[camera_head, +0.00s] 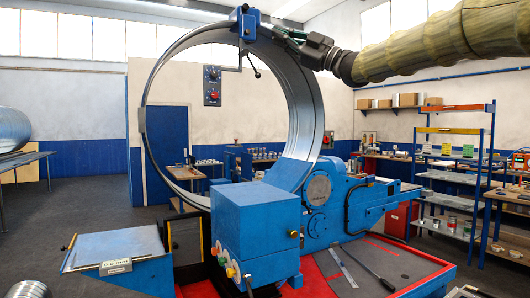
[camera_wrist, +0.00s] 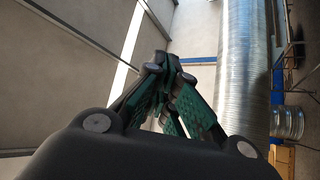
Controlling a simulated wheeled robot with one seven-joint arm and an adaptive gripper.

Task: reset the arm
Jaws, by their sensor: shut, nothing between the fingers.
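My gripper (camera_head: 281,33) is in the upper middle of the head view, at the end of my arm, which comes in from the upper right in a yellowish sleeve. It overlaps the upper right of the large metal ring in the picture; I cannot tell whether they touch. In the wrist view my gripper (camera_wrist: 167,60) shows its green-padded fingers drawn together, with nothing held between them.
The large metal ring (camera_head: 312,110) stands upright on a blue machine (camera_head: 265,222), with a blue clamp (camera_head: 246,22) at its top. Shelves (camera_head: 455,108) stand at right. Floor at left (camera_head: 90,205) is clear.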

